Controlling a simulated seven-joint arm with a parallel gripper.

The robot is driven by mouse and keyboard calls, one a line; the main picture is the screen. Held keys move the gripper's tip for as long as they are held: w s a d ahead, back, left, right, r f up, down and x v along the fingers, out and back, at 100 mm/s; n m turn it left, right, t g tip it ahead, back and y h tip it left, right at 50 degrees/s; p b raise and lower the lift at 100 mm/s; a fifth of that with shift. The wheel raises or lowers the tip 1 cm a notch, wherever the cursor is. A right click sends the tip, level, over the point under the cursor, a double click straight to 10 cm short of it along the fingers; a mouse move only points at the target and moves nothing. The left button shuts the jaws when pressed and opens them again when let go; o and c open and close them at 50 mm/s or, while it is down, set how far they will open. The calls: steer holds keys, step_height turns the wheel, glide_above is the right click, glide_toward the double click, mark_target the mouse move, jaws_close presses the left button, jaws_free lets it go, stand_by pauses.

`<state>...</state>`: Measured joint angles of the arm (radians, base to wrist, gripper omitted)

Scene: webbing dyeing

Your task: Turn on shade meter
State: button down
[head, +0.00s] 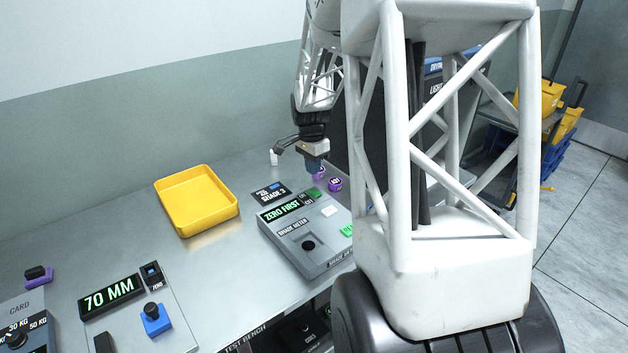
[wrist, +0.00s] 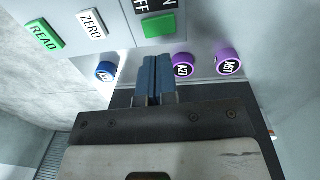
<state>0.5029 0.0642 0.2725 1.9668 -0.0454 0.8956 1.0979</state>
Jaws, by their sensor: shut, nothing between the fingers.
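A white ZERO button (wrist: 92,23) and green READ button (wrist: 45,37) show too.
Purple round pieces (wrist: 182,65) (wrist: 229,62) and a blue one (wrist: 106,71) stand close to the fingers. A yellow tray (head: 196,201) lies left of the meter. A 70 MM gauge (head: 112,296) is at front left. My arm hides the right of the bench.

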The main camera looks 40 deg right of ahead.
step_height(320, 180, up, 7)
steer(key=shift+w+r, duration=0.15)
steer(key=shift+w, duration=0.1)
stand_by(0.4)
steer(key=s+a+r+n+t, duration=0.1)
steer(key=s+a+r+n, duration=0.2)
steer(key=a, duration=0.4)
steer(key=s+a+r+n, duration=0.2)
steer(key=s+a+n, duration=0.1)
steer(key=s+a, duration=0.25)
steer(key=s+a+r+n+t, duration=0.1)
steer(key=s+a+r+n, duration=0.15)
steer(key=a, duration=0.45)
steer(key=s+a+n, duration=0.4)
steer(key=s+a, duration=0.2)
steer(key=s, duration=0.3)
steer(key=s+a+f+n+t, duration=0.1)
steer(key=s+a+n, duration=0.4)
steer(key=s, duration=0.4)
steer(key=shift+a+f, duration=0.25)
steer(key=shift+a, duration=0.65)
steer(key=c, duration=1.8)
jaws_free()
steer(key=shift+c, duration=0.2)
